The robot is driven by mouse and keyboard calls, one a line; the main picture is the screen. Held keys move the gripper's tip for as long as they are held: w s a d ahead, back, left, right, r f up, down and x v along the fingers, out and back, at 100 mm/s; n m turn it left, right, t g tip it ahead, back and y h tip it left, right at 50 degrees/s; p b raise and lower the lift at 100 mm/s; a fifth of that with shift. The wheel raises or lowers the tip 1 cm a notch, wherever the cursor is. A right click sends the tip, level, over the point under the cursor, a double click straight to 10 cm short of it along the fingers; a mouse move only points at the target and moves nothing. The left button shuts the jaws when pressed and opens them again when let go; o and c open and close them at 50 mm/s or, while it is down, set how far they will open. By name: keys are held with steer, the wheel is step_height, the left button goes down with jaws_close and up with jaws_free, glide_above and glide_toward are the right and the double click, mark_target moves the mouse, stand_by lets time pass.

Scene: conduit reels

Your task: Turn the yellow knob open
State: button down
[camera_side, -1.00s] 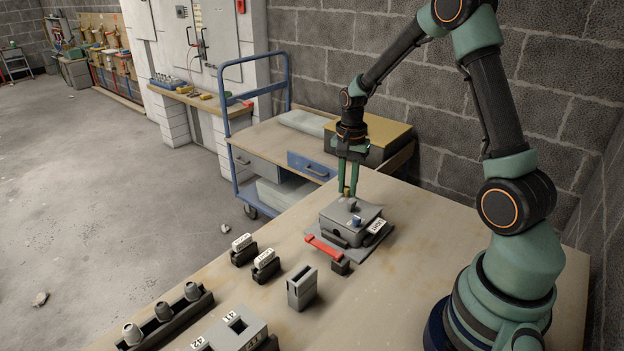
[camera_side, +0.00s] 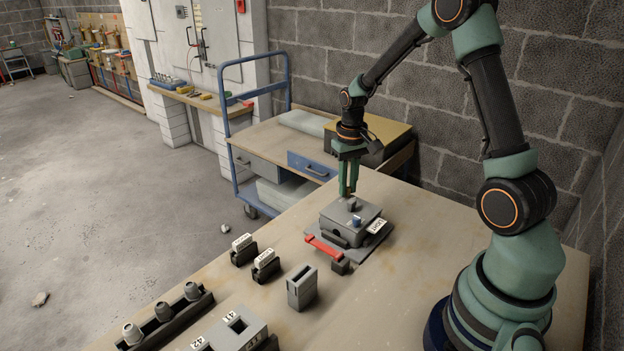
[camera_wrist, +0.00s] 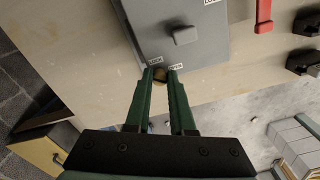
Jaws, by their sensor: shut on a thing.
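Small white labels lie beside the fingertips; the right one appears to read OPEN and the left one LOCK. In the side view my gripper (camera_side: 347,193) points down at the far left corner of the grey box (camera_side: 347,222), and its fingers mostly hide the knob. I cannot tell the knob's exact angle.
A red handle (camera_side: 323,246) and a dark block (camera_side: 340,265) are in front. Grey holders (camera_side: 302,287) stand nearer the camera. The table to the right is mostly clear.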

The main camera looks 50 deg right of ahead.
mark_target(348, 187)
steer(key=n, duration=0.3)
steer(key=shift+n, duration=2.1)
steer(key=c, duration=0.8)
jaws_free()
steer(key=shift+o, duration=0.2)
steer(key=shift+r, duration=0.15)
step_height(348, 187, up, 12)
